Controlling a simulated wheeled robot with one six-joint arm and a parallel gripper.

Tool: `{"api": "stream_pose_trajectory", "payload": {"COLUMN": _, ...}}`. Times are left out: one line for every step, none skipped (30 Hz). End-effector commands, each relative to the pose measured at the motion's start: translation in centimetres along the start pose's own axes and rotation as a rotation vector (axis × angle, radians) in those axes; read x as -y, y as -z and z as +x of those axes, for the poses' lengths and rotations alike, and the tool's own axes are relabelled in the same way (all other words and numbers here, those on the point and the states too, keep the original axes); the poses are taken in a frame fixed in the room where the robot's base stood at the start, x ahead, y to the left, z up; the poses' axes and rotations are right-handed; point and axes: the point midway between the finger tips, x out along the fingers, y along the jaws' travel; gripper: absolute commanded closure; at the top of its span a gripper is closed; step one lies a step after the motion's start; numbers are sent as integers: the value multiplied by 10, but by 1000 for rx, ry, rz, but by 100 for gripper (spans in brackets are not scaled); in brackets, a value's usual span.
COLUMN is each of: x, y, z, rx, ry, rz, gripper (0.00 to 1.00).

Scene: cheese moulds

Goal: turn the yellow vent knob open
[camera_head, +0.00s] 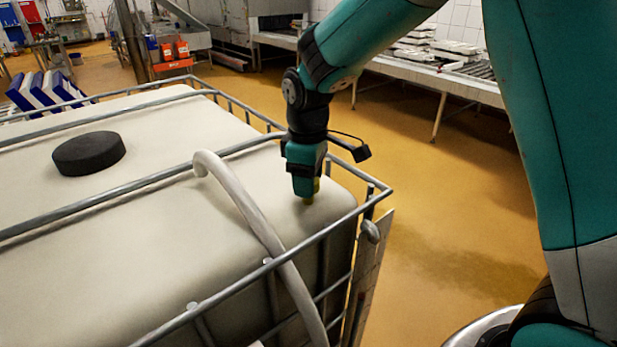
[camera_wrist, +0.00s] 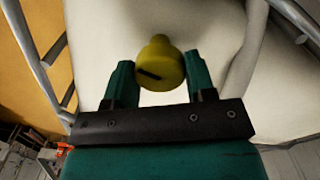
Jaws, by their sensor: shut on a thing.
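The yellow vent knob (camera_wrist: 161,62) sits between the two fingers of my gripper (camera_wrist: 160,83) in the wrist view. A dark slot or mark runs slantwise across its face. My gripper is shut on the knob, one teal finger on each side. In the head view my gripper (camera_head: 305,190) points straight down at the top of the white caged tank (camera_head: 150,250), near its right corner.
A black round lid (camera_head: 89,153) lies on the tank top at left. A pale hose (camera_head: 250,215) arches over the cage rail near my gripper. Metal cage bars (camera_head: 350,215) edge the tank. Open yellow floor (camera_head: 440,230) lies to the right.

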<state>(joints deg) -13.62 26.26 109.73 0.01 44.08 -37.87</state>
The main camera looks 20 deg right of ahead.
Motion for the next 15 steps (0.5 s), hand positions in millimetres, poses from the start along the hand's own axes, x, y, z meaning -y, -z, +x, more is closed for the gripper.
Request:
{"api": "stream_pose_trajectory", "payload": {"x": -1, "y": 1, "z": -1, "rx": -5, "ry": -4, "rz": -30, "gripper": 73}}
{"api": "stream_pose_trajectory", "payload": {"x": -1, "y": 1, "z": -1, "rx": -5, "ry": -4, "rz": -50, "gripper": 73}}
{"api": "stream_pose_trajectory", "payload": {"x": -1, "y": 1, "z": -1, "rx": -5, "ry": -4, "rz": -73, "gripper": 73}}
{"api": "stream_pose_trajectory", "payload": {"x": -1, "y": 1, "z": -1, "rx": -5, "ry": -4, "rz": -90, "gripper": 73}}
{"api": "stream_pose_trajectory", "payload": {"x": -1, "y": 1, "z": -1, "rx": -5, "ry": -4, "rz": -106, "gripper": 73}}
{"api": "stream_pose_trajectory", "payload": {"x": -1, "y": 1, "z": -1, "rx": -5, "ry": -4, "rz": -124, "gripper": 73}}
{"api": "stream_pose_trajectory", "payload": {"x": -1, "y": 1, "z": -1, "rx": -5, "ry": -4, "rz": -138, "gripper": 73}}
{"api": "stream_pose_trajectory", "payload": {"x": -1, "y": 1, "z": -1, "rx": -5, "ry": -4, "rz": -149, "gripper": 73}}
{"api": "stream_pose_trajectory", "payload": {"x": -1, "y": 1, "z": -2, "rx": -5, "ry": -4, "rz": -163, "gripper": 73}}
{"api": "stream_pose_trajectory", "payload": {"x": -1, "y": 1, "z": -2, "rx": -5, "ry": -4, "rz": -173, "gripper": 73}}
{"api": "stream_pose_trajectory", "payload": {"x": -1, "y": 1, "z": -2, "rx": -5, "ry": -4, "rz": -180, "gripper": 73}}
{"api": "stream_pose_trajectory", "payload": {"x": -1, "y": 1, "z": -2, "rx": -5, "ry": -5, "rz": -190, "gripper": 73}}
{"api": "stream_pose_trajectory", "payload": {"x": -1, "y": 1, "z": -2, "rx": -5, "ry": -5, "rz": -196, "gripper": 73}}
{"api": "stream_pose_trajectory", "payload": {"x": -1, "y": 1, "z": -2, "rx": -5, "ry": -5, "rz": -202, "gripper": 73}}
{"api": "stream_pose_trajectory", "payload": {"x": -1, "y": 1, "z": -2, "rx": -5, "ry": -5, "rz": -207, "gripper": 73}}
